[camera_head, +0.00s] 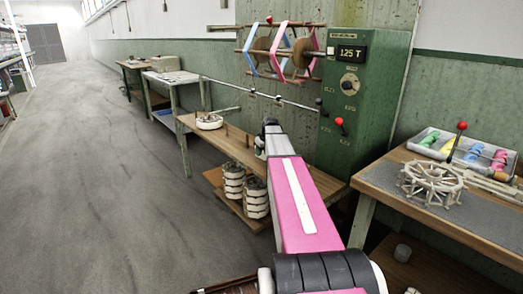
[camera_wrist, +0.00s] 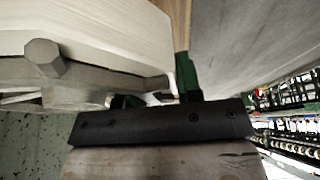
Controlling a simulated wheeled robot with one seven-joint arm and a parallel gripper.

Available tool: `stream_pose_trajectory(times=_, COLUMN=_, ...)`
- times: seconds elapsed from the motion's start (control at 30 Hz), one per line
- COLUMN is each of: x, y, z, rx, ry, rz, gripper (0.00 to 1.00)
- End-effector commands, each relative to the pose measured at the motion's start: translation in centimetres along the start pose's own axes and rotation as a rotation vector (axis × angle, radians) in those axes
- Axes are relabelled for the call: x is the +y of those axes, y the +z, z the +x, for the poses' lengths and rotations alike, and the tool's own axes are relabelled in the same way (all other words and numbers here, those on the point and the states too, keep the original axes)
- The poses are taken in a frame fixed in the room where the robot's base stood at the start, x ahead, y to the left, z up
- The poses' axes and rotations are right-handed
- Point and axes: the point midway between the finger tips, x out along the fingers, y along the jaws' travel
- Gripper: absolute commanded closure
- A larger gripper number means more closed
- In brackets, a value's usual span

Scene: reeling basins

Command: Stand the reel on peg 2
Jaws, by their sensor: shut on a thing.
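My gripper (camera_wrist: 155,100) shows in the wrist view as a dark bar with two short black fingers. It is shut on a grey spoke or rim part of a reel. The reel (camera_wrist: 90,35) fills the upper left of that view, with a broad cream-white side and a grey frame with a hexagonal stub. In the head view my pink arm reaches over the wooden bench, and its far end hides the gripper's fingers and most of what they hold. Short upright pegs (camera_head: 247,141) stand on the bench by the arm's end. I cannot tell which is peg 2.
A round pale object (camera_head: 209,122) lies on the bench's far end. Stacked white reels (camera_head: 256,198) stand on the low shelf. A green machine (camera_head: 365,110) rises behind. An empty wooden reel (camera_head: 433,181) and a tray of coloured skeins (camera_head: 465,150) are right. The left floor is clear.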

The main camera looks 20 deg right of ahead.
Motion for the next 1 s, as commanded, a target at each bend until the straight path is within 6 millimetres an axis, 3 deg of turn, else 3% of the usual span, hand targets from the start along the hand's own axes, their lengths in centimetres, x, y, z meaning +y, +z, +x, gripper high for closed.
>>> stream_pose_trajectory(times=1.0, x=0.0, y=1.6, z=3.9, rx=0.001, ry=0.001, rz=0.000, gripper=1.00)
